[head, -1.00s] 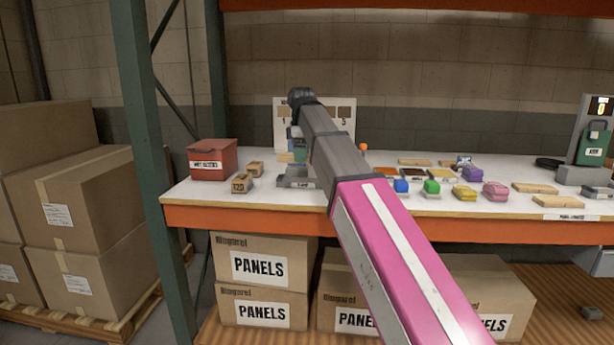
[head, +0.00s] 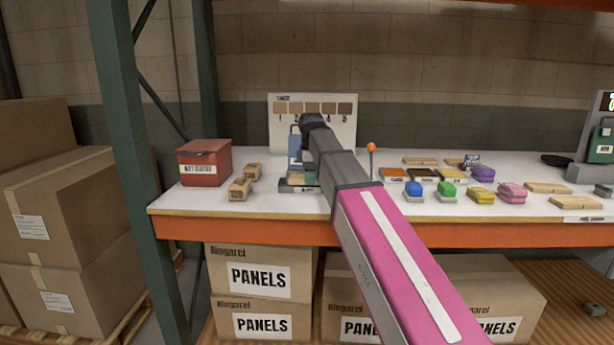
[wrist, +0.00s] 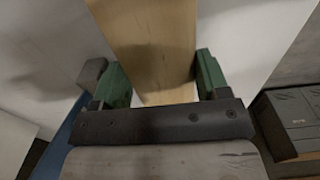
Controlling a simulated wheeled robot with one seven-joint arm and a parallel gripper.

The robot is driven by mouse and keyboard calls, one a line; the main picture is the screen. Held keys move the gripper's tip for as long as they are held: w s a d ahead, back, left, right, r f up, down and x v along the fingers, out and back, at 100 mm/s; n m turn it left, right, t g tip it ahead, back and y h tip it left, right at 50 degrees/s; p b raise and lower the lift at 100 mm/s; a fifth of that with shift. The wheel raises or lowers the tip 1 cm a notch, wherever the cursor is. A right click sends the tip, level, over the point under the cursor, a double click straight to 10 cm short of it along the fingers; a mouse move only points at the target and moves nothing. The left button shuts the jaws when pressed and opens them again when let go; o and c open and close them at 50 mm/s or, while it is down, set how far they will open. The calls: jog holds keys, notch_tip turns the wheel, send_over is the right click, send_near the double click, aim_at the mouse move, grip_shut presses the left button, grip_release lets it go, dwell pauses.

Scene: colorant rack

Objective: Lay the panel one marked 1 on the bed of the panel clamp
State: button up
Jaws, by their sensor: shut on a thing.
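My gripper (wrist: 162,78) has green fingers, shut on the sides of a pale wooden panel (wrist: 155,45) in the wrist view. No number shows on the panel there. In the head view a tan edge of the panel (head: 298,178) shows low over a dark grey labelled base (head: 297,188), which looks like the panel clamp. I cannot tell whether the panel touches the bed. A blue upright part (head: 294,147) stands behind it. My arm hides most of the gripper and the clamp's right side in the head view.
A red bin (head: 205,164) and wooden blocks (head: 240,188) stand left of the clamp. A numbered sample board (head: 340,106) stands behind. Right of my arm are an orange-topped stick (head: 371,150), coloured pieces (head: 446,189) and flat wooden panels (head: 548,188).

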jog(key=shift+f, duration=0.35)
jog(key=o, duration=1)
jog(key=shift+c, duration=0.2)
notch_tip(320, 180, up, 12)
